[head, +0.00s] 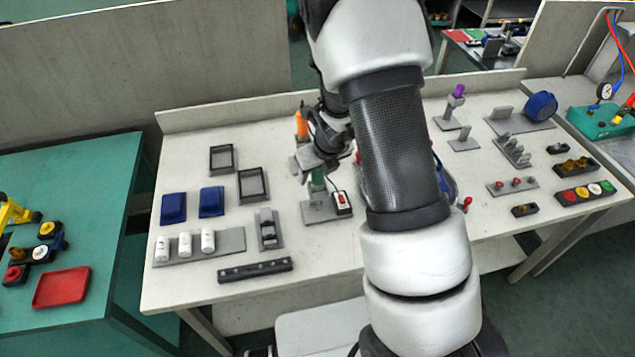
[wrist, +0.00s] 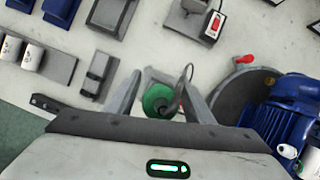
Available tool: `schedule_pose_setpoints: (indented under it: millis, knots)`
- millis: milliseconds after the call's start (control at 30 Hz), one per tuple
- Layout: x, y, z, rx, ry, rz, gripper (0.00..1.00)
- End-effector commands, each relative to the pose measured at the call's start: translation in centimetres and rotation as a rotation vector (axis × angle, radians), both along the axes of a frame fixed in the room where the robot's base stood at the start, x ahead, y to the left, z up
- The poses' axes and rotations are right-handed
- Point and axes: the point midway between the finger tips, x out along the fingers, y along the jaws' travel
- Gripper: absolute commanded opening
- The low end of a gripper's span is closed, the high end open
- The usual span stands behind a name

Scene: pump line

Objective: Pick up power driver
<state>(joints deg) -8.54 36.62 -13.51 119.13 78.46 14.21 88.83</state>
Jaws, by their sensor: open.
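The power driver seems to be the upright green tool (head: 318,182) on a grey stand, below my gripper (head: 312,168) in the head view; my gripper and arm hide much of it. In the wrist view I see the green round top of the driver (wrist: 156,97), with a dark cord leading up from it. My gripper (wrist: 163,78) is open, with one finger on each side of this green top. The fingers do not look closed on it. Whether either finger touches it, I cannot tell.
A box with a red switch (head: 341,203) stands beside the driver. Black trays (head: 253,184), blue blocks (head: 211,202) and white cylinders (head: 185,243) lie to the left. A blue motor (wrist: 290,110) is to the right in the wrist view. An orange item (head: 301,125) stands behind my gripper.

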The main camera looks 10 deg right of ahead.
Motion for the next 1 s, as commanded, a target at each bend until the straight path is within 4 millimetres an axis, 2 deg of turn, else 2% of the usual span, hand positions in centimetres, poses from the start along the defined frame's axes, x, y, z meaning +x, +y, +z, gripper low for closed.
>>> schedule_pose_setpoints:
  millis: [267, 533, 833, 1000]
  knots:
    - [0.1, 0.1, -0.2, 0.0, -0.001, 0.001, 0.46]
    - [0.1, 0.1, -0.2, 0.001, 0.0, 0.001, 0.0]
    - [0.2, 0.1, 0.2, 0.0, -0.002, 0.001, 0.01]
    - [0.2, 0.1, 1.8, 0.001, -0.003, 0.003, 0.01]
